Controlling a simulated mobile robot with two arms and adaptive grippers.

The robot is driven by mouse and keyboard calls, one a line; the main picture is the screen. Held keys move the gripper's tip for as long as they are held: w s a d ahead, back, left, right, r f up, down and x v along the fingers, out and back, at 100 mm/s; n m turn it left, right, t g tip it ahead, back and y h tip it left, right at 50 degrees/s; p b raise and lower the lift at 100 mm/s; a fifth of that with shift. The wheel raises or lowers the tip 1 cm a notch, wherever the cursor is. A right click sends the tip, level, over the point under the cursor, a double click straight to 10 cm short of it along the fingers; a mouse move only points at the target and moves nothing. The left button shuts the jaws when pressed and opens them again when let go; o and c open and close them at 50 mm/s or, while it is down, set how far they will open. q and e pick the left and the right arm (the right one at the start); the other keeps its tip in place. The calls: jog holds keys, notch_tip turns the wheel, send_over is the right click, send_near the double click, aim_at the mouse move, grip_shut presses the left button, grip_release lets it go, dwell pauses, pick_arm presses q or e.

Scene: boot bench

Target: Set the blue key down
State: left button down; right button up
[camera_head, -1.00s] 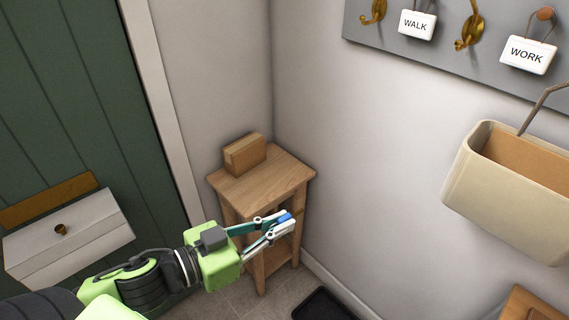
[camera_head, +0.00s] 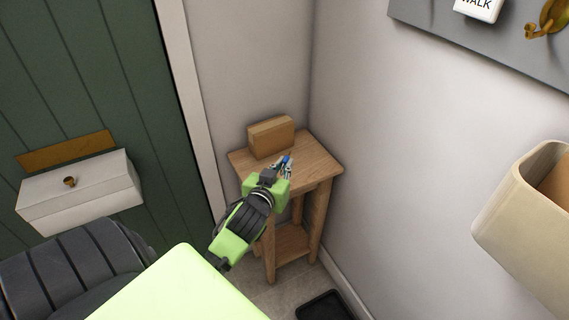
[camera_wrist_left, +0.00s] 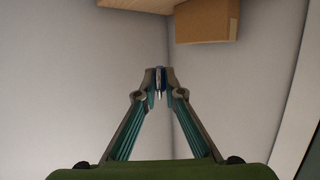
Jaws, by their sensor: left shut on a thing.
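The blue key (camera_head: 286,158) shows as a small blue spot between the fingertips of my left gripper (camera_head: 283,165). In the left wrist view, my left gripper (camera_wrist_left: 159,76) is shut on the key (camera_wrist_left: 159,78), whose thin metal part shows between the tips. In the head view the gripper and key are in front of the wooden stand's top (camera_head: 315,160). I cannot tell whether the key touches that top. My right gripper is not in view.
A brown box (camera_head: 271,137) stands at the back of the stand. A white box with a knob (camera_head: 80,192) is on the green door at left. A beige bin (camera_head: 530,225) hangs on the right wall. A dark tray (camera_head: 326,306) lies on the floor.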

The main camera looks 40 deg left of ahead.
pick_arm(q)
jog(key=shift+w+f, duration=0.3)
jog(key=shift+f, duration=0.05)
jog(key=d+f+x, duration=0.1)
jog(key=x, duration=0.9)
jog(key=b, duration=0.1)
send_over(302, 173)
jog(key=f, duration=0.5)
jog(key=shift+s+f, duration=0.25)
jog(key=shift+s, duration=0.05)
jog(key=shift+w+f, duration=0.15)
jog(key=shift+f, duration=0.1)
notch_tip(302, 173, down, 3)
jog(key=shift+w+f+b, duration=0.15)
jog(key=shift+b, duration=0.35)
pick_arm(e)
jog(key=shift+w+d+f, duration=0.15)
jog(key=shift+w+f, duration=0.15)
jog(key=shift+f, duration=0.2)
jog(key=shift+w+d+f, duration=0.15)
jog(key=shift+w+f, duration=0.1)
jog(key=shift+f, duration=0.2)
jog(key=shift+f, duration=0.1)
